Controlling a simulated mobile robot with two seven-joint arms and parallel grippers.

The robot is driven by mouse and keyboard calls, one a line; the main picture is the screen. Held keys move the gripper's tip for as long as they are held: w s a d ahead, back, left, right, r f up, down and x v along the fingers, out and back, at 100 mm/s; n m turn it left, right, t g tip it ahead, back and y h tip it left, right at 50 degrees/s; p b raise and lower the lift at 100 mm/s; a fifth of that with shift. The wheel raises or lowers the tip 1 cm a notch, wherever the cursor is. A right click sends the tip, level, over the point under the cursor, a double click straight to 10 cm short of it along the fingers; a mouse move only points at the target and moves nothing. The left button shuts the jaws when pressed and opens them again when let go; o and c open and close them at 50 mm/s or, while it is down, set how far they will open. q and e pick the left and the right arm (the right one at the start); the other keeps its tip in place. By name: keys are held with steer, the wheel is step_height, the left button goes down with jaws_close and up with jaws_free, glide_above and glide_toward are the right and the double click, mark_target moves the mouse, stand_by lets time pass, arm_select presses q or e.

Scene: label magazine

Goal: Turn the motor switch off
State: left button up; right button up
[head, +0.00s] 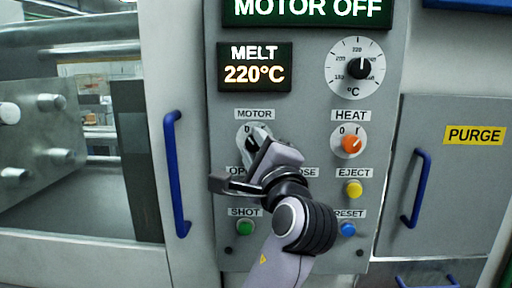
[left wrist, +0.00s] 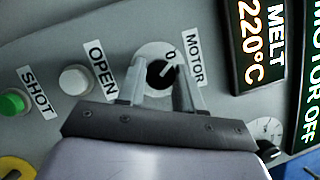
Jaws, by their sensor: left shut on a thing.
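The motor switch is a black rotary knob on a white round dial under the MOTOR label; in the left wrist view the motor switch (left wrist: 160,72) sits between my fingers, its white pointer line toward the 0. In the head view my gripper mostly covers the motor dial (head: 243,134). My left gripper (head: 257,140) is at this dial, and in the left wrist view its two fingers (left wrist: 160,88) are shut on the knob from both sides. The display (head: 308,12) above reads MOTOR OFF. My right gripper is not in view.
The heat knob (head: 351,144) is orange, right of the motor dial. Below are the yellow eject button (head: 354,189), green shot button (head: 245,227) and blue reset button (head: 348,229). Blue handles (head: 176,174) (head: 416,187) flank the panel. The melt display (head: 254,67) reads 220°C.

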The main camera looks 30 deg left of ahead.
arm_select(q)
steer(key=o, duration=1)
steer(key=shift+o, duration=0.2)
steer(key=b+v, duration=0.2)
steer(key=v, duration=0.5)
